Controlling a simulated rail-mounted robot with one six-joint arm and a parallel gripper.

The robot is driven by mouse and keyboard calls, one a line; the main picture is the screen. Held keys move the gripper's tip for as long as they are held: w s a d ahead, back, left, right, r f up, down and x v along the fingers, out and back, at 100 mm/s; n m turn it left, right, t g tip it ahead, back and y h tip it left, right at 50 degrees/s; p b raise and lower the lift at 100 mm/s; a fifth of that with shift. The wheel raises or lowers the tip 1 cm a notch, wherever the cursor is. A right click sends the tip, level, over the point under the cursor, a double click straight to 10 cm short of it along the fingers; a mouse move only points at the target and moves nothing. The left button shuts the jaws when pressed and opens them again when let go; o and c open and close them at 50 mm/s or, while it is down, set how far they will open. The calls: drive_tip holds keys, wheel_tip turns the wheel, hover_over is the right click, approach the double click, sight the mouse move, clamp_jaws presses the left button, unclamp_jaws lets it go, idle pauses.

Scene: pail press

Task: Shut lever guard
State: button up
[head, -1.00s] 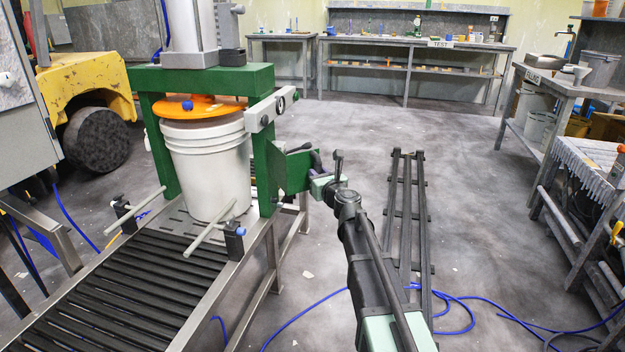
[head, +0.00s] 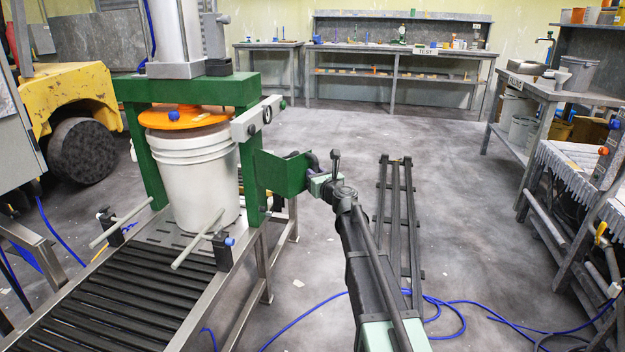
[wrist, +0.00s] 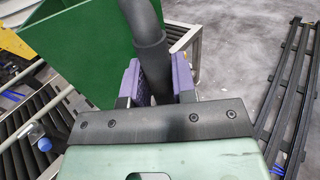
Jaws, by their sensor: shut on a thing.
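My gripper (head: 312,178) is at the right side of the press, beside the green guard plate (head: 283,174). In the wrist view its purple fingers (wrist: 156,82) are shut on a thick black round bar (wrist: 146,40). The bar runs up out of the top of the picture, and its lower end is hidden between the fingers. The green guard (wrist: 85,50) fills the upper left of the wrist view, just left of the bar. It stands out from the right post of the press. I cannot tell how the bar joins the guard, and no separate lever shows clearly.
A white pail (head: 195,180) under an orange lid (head: 185,117) stands inside the green press frame (head: 190,90). A roller conveyor (head: 130,290) leads up to it. A black rack (head: 400,225) and blue hose lie on the floor to the right. Open floor lies beyond.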

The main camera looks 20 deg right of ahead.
drive_tip(key=shift+w+d, duration=0.1)
drive_tip(key=shift+d, duration=0.05)
drive_tip(key=w, duration=0.1)
drive_tip(key=w+d, duration=0.1)
drive_tip(key=w, duration=0.1)
drive_tip(key=w+d, duration=0.1)
drive_tip(key=shift+w+d, duration=0.1)
drive_tip(key=shift+w, duration=0.15)
drive_tip(key=o, duration=1)
drive_tip(key=shift+c, duration=0.2)
drive_tip(key=shift+s, duration=0.15)
drive_tip(key=s+d, duration=0.1)
drive_tip(key=s, duration=0.9)
drive_tip(key=shift+s+d, duration=0.2)
drive_tip(key=shift+d, duration=0.2)
